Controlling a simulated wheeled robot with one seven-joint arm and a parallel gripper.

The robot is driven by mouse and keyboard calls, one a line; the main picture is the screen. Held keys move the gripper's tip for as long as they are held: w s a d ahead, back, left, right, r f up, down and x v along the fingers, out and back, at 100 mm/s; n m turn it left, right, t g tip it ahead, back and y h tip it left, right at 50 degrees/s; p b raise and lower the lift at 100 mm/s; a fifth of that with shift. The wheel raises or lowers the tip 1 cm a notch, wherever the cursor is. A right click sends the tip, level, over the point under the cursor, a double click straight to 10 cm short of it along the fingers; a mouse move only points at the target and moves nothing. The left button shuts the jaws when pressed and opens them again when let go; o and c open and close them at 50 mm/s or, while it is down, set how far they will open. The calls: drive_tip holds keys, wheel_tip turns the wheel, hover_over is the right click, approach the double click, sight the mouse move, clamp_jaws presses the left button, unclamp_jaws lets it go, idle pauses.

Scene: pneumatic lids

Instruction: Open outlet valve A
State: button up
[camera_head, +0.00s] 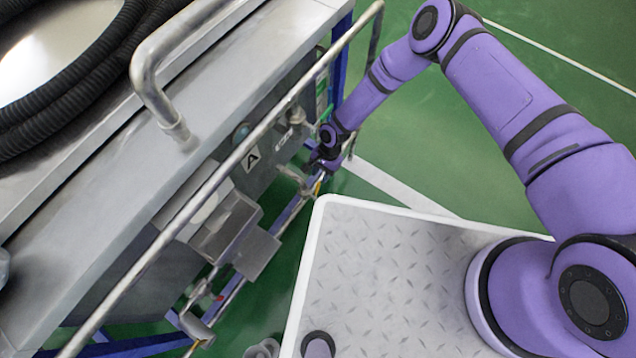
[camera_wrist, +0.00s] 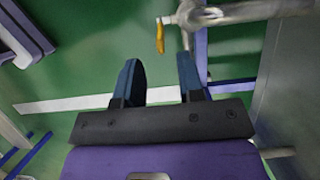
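My gripper (camera_wrist: 158,78) is open in the wrist view, with two dark blue fingers apart and nothing between them. A yellow valve handle (camera_wrist: 160,37) hangs from a metal pipe fitting (camera_wrist: 188,14) beyond the fingertips, apart from them. In the head view my gripper (camera_head: 318,163) is beside the pipework on the machine's side and partly hides it. A small bit of yellow handle (camera_head: 318,186) shows just below it. I cannot tell how far the valve is turned.
A long metal rail (camera_head: 215,182) runs along the machine (camera_head: 60,240) between its top and the pipes. Grey boxes (camera_head: 228,228) and other pipes are lower left. A blue frame post (camera_wrist: 201,55) stands right of the handle. Green floor (camera_head: 410,130) is open to the right.

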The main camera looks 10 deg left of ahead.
sight(318, 184)
drive_tip(key=shift+x, duration=3.15)
drive_tip(key=shift+c, duration=0.2)
clamp_jaws()
